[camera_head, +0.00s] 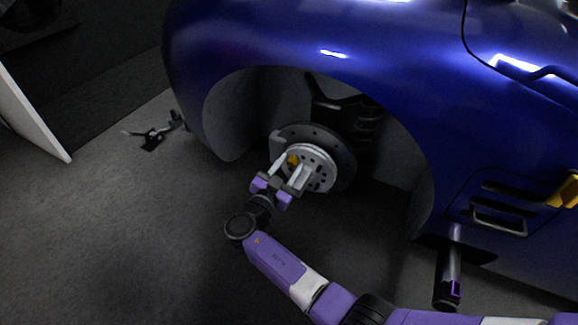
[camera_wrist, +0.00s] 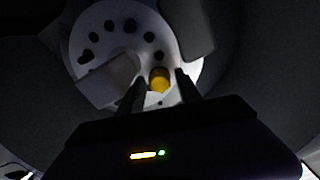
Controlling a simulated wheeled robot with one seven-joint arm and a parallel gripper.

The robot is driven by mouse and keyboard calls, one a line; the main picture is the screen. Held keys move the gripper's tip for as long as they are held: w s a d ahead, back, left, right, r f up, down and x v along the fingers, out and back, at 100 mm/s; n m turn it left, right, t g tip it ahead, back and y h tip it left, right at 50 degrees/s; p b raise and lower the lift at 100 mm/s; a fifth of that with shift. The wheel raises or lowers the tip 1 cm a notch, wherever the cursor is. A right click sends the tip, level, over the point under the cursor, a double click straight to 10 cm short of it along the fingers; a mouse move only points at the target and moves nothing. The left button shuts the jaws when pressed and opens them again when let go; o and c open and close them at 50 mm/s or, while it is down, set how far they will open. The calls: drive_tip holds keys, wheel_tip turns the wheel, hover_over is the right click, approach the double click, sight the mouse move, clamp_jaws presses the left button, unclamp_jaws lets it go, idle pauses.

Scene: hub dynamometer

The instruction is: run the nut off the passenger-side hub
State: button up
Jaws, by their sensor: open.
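The hub (camera_head: 320,168) is a pale round face with holes, in front of a dark brake disc (camera_head: 345,155) in the wheel arch of a blue car. A yellow nut (camera_head: 292,160) sits on the hub's left part; in the wrist view the nut (camera_wrist: 159,79) shows low on the hub face (camera_wrist: 112,38). My gripper (camera_head: 290,168) is open in front of the hub. In the wrist view its two dark fingers (camera_wrist: 160,88) stand on either side of the nut, apart from each other. Whether they touch the nut I cannot tell.
The blue fender (camera_head: 300,50) curves above and around the hub. A jack-like black tool (camera_head: 152,137) lies on the grey floor at left. A dark cylindrical post (camera_head: 449,280) stands under the car's sill at right. The floor at lower left is clear.

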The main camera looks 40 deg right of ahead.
clamp_jaws()
drive_tip(key=n+p, duration=0.1)
drive_tip(key=n, duration=0.1)
drive_tip(key=shift+r+n, duration=0.15)
drive_tip(key=shift+n, duration=0.15)
drive_tip(key=n+p, duration=0.1)
drive_tip(key=n, duration=0.3)
drive_tip(key=n+p, duration=0.2)
drive_tip(key=n, duration=0.4)
drive_tip(key=n+p, duration=0.2)
drive_tip(key=n, duration=0.4)
drive_tip(key=shift+a+p, duration=0.1)
drive_tip(key=shift+p, duration=0.2)
drive_tip(key=n+p, duration=0.1)
drive_tip(key=n, duration=0.3)
drive_tip(key=shift+n, duration=0.8)
unclamp_jaws()
